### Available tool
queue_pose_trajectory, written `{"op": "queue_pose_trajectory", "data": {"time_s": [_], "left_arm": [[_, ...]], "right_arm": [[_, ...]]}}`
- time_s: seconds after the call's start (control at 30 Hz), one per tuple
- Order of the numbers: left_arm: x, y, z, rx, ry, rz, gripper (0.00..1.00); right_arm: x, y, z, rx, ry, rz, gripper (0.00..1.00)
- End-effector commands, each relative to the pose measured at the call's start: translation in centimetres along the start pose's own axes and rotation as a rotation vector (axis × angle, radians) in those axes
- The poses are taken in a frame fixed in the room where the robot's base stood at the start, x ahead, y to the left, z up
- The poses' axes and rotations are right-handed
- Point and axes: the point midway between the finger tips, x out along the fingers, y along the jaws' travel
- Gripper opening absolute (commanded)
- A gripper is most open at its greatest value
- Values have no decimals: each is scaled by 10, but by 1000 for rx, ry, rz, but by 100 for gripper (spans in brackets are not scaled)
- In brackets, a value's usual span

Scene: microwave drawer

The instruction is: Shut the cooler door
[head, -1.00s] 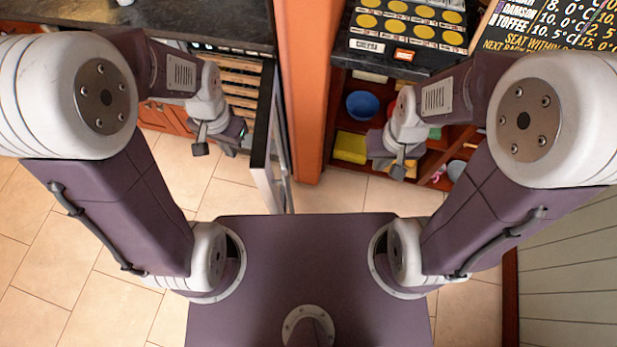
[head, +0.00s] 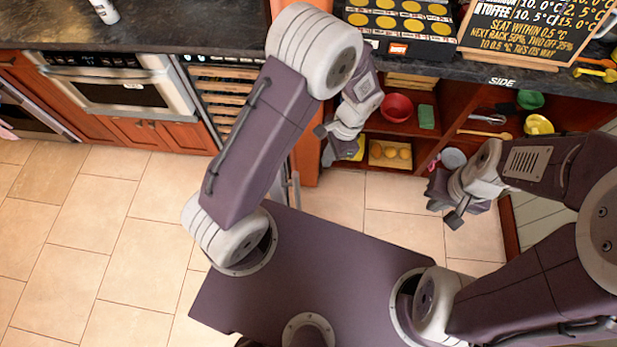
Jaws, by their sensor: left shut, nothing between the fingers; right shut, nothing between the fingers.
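The cooler (head: 222,92) is in the counter front at the upper middle of the head view, with several wooden racks showing. Its open door (head: 291,188) stands out from the front, seen as a narrow pale edge. My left arm hides most of the door. My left gripper (head: 343,152) is shut and empty, to the right of the door edge, in front of the shelf unit. My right gripper (head: 440,194) is shut and empty over the floor, further right and well apart from the door.
An oven (head: 122,92) is left of the cooler. An orange post (head: 305,160) stands between the cooler and an open shelf unit (head: 462,112) holding a red bowl (head: 396,107) and other items. A menu board (head: 530,28) stands on the counter. Tiled floor (head: 140,215) is clear at left.

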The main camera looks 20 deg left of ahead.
Motion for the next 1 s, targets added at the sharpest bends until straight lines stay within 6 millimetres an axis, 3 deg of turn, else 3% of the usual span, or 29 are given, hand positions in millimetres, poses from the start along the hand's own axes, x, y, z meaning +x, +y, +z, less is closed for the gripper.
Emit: {"op": "queue_pose_trajectory", "data": {"time_s": [0.17,0.53,0.73,1.0], "left_arm": [[24,0,1,-2,-4,3,0],[104,1,1,-3,-3,4,0],[107,0,31,-3,-1,2,0],[108,0,40,-3,1,1,0]], "right_arm": [[4,0,0,0,0,0,0],[13,0,2,0,0,0,0],[10,0,1,0,0,0,0],[11,0,1,0,0,0,0]]}}
